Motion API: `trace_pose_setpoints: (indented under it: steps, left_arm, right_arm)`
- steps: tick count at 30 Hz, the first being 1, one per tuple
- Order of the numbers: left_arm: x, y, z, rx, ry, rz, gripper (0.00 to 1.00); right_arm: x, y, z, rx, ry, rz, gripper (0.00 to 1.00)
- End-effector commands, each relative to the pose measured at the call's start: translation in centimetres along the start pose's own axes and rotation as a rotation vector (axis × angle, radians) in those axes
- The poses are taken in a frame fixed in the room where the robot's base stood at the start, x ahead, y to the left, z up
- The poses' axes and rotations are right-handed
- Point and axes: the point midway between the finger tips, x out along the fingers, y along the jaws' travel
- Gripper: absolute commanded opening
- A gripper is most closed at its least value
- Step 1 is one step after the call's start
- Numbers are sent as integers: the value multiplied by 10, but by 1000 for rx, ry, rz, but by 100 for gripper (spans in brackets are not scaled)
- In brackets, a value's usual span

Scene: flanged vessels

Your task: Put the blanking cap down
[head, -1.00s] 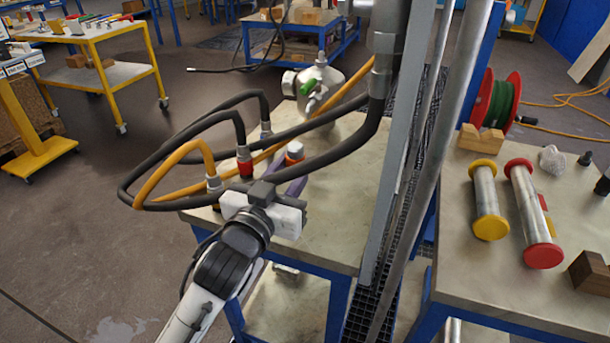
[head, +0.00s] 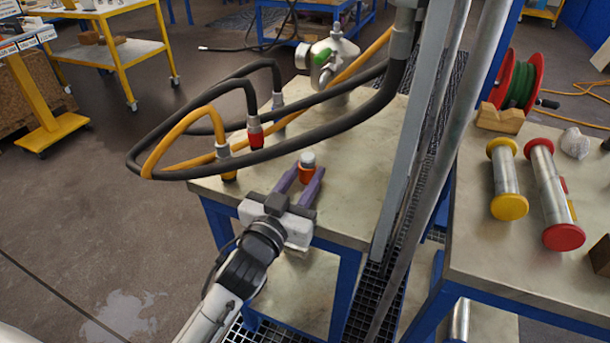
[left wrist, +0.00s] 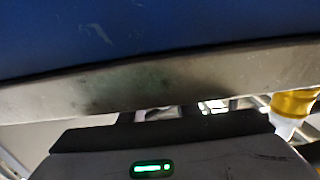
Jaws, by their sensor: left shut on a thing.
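My left gripper (head: 306,178) is at the front part of the middle bench (head: 350,185). The cap looks upright. Whether it touches the bench top I cannot tell. In the left wrist view the fingertips and cap are hidden behind a blue surface (left wrist: 160,25) with a grey edge, close to the camera. My right gripper is not in view.
Black and orange hoses arch just behind and left of the gripper, with a red connector (head: 255,132). A metal vessel (head: 328,60) stands at the back. Grey uprights (head: 425,130) stand to the right. The right bench holds yellow-capped (head: 507,180) and red-capped (head: 553,195) spools.

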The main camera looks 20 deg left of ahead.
Motion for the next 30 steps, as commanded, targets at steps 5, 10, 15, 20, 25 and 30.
trace_pose_setpoints:
  steps: [5, 10, 15, 20, 25, 30]
  left_arm:
    - [0, 0, 2, 0, -1, 0, 48]
    - [0, 0, 2, 0, -1, 0, 48]
    - [0, 0, -2, 0, 0, 0, 48]
    - [-18, 0, 0, -2, -3, 0, 48]
    - [-54, 0, 1, -3, -5, 0, 48]
    - [-87, 0, 0, -2, -5, -1, 48]
  right_arm:
    - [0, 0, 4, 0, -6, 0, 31]
    - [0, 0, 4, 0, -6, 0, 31]
    - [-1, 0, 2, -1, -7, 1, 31]
    - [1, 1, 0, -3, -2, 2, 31]
    - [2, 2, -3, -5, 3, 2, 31]
    - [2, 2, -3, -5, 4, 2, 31]
